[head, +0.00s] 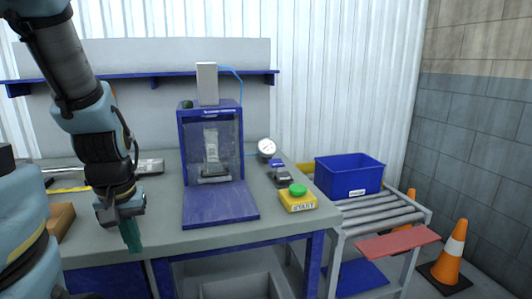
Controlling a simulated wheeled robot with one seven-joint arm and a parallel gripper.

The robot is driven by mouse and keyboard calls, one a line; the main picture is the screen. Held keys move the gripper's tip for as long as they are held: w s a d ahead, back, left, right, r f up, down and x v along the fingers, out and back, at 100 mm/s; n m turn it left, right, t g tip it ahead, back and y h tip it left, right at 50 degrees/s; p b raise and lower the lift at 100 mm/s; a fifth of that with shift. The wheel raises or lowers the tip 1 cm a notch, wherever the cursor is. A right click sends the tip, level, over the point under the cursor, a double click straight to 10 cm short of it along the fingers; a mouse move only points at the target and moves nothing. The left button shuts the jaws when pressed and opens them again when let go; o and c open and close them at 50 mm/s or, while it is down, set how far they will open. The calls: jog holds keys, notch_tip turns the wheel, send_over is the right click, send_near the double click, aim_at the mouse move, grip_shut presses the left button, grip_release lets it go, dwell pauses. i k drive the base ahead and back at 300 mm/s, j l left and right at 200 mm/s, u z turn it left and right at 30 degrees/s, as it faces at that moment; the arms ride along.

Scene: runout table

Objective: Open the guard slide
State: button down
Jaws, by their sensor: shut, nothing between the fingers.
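A blue press (238,140) stands on the bench, with a blue base plate (220,205) reaching out in front. A hazy, see-through guard slide (193,145) appears to cover the press's front opening; its handle is not clear to me. A grey part shows inside, behind the haze. My gripper (131,236) points down at the left, near the bench's front edge, apart from the press and to the left of its base plate. Its teal fingers are shut and empty.
A yellow box with a green START button (298,190), a gauge (266,147) and small dark items stand right of the press. A blue bin (350,174) sits on the roller conveyor (385,213). A wooden block (61,218) lies at left. A cone (452,255) stands at right.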

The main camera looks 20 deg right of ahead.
aim_at(218, 168)
jog(key=k+j+u, duration=0.1)
jog(key=u, duration=0.25)
jog(key=k+j+u, duration=0.1)
jog(key=u, duration=0.25)
jog(key=j+u, duration=0.2)
jog(key=u, duration=0.2)
jog(key=k+j, duration=0.05)
